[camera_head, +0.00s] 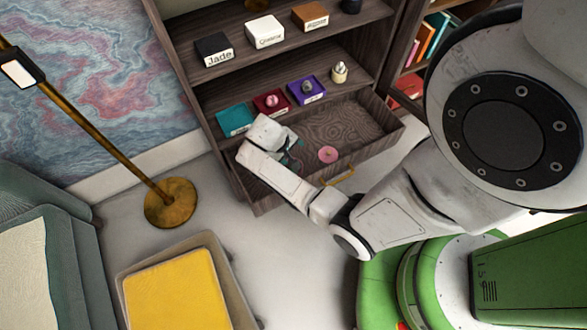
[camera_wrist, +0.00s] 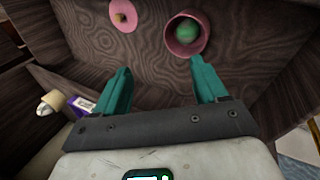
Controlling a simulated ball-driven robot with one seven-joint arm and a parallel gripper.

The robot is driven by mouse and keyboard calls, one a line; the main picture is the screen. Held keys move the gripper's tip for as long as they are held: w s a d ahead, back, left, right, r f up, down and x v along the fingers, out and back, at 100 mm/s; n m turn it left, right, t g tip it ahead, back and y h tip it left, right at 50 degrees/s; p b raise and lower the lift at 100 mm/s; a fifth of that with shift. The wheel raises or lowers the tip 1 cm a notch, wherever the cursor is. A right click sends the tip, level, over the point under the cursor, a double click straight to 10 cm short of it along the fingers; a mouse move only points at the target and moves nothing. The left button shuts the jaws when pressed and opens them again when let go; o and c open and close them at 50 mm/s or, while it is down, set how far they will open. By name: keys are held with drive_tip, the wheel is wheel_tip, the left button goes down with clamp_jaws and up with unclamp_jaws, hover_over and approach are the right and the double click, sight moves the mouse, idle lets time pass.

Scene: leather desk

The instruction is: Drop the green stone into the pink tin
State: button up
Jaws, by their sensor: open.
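The pink tin (camera_wrist: 172,46) stands open in the drawer in the wrist view, past my right fingertip. The green stone (camera_wrist: 187,30) is inside the tin. A round pink lid (camera_wrist: 122,14) with a small knob lies apart from it, to the left; the lid also shows in the head view (camera_head: 327,154). My gripper (camera_wrist: 161,66) is open, with teal fingers spread and nothing between them, just short of the tin. In the head view my arm reaches into the drawer and hides the tin.
The wooden drawer (camera_head: 345,125) is pulled out, with a brass handle (camera_head: 338,176) at its front. Shelves above hold teal (camera_head: 235,120), red (camera_head: 271,103) and purple (camera_head: 306,89) boxes and a small cream object (camera_head: 339,72). A brass lamp (camera_head: 170,203) stands left.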

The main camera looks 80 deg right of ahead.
drive_tip(key=p+v, duration=0.1)
drive_tip(key=v, duration=0.4)
drive_tip(key=shift+w+a+r, duration=0.1)
drive_tip(key=shift+a+r, duration=0.05)
drive_tip(key=shift+r, duration=0.2)
